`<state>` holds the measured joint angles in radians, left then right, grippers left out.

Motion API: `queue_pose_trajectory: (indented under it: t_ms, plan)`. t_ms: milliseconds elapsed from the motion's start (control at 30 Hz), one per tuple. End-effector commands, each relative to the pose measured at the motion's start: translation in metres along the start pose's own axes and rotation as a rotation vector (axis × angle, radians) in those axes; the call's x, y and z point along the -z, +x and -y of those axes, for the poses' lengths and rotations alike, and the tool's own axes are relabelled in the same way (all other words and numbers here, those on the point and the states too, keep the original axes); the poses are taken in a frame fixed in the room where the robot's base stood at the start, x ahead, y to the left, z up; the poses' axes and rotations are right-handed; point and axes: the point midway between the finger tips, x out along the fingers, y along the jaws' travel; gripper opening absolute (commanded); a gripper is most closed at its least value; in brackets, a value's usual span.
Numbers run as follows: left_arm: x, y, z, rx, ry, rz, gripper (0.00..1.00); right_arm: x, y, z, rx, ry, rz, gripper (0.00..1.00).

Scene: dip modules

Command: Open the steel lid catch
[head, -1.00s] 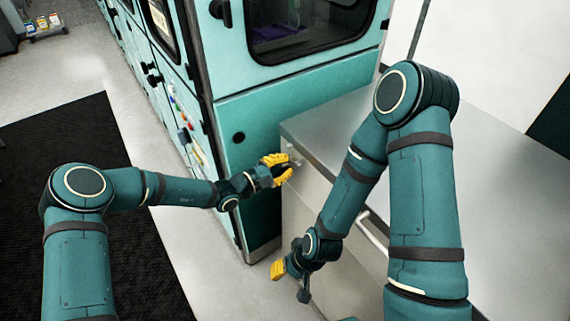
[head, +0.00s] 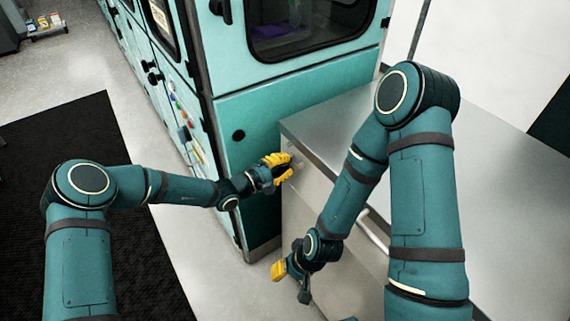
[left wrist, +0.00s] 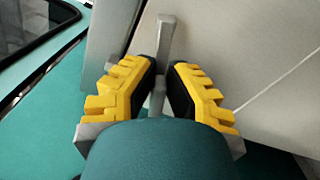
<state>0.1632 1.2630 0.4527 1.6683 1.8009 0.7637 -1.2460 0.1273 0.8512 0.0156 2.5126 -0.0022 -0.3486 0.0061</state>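The steel lid catch (left wrist: 166,38) is a grey lever on the upper front face of the steel chest (head: 330,135), by its left corner. In the left wrist view the catch stands between the two yellow, black-padded fingers of my left gripper (left wrist: 162,72). The fingertips lean in and appear to press on it from both sides. In the head view my left gripper (head: 283,167) is at the chest's front, and its fingers hide most of the catch. My right gripper (head: 291,282) hangs low in front of the chest, its fingers apart and empty.
A teal cabinet (head: 290,100) with a dark window stands close to the chest's left side. A pale bar handle (head: 374,232) on the chest front is partly behind my right arm. A black mat (head: 70,170) and open floor lie to the left.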

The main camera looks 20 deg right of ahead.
Motion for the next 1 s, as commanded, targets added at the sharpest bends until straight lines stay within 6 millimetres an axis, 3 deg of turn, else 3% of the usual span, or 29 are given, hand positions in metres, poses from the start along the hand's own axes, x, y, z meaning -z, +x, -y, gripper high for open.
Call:
queue_pose_trajectory:
  t_ms: [33,100,467,667,1000]
  plan:
    - [-0.001,0.001,0.001,0.003,-0.002,0.002,0.28,0.0,0.0,0.0,0.0,0.0,0.0,0.47]
    - [-0.001,0.001,0.001,0.002,-0.002,0.002,0.44,0.0,0.0,0.0,0.0,0.0,0.0,0.47]
    - [0.0,-0.004,0.0,0.001,-0.001,0.0,0.44,0.0,0.0,0.0,0.0,0.0,0.0,0.47]
    - [0.001,-0.032,0.0,0.001,-0.002,-0.002,0.44,0.0,0.0,0.0,0.0,0.0,0.0,0.47]
    - [0.0,-0.098,0.0,0.001,-0.001,-0.001,0.44,0.0,0.0,0.0,0.0,0.0,0.0,0.47]
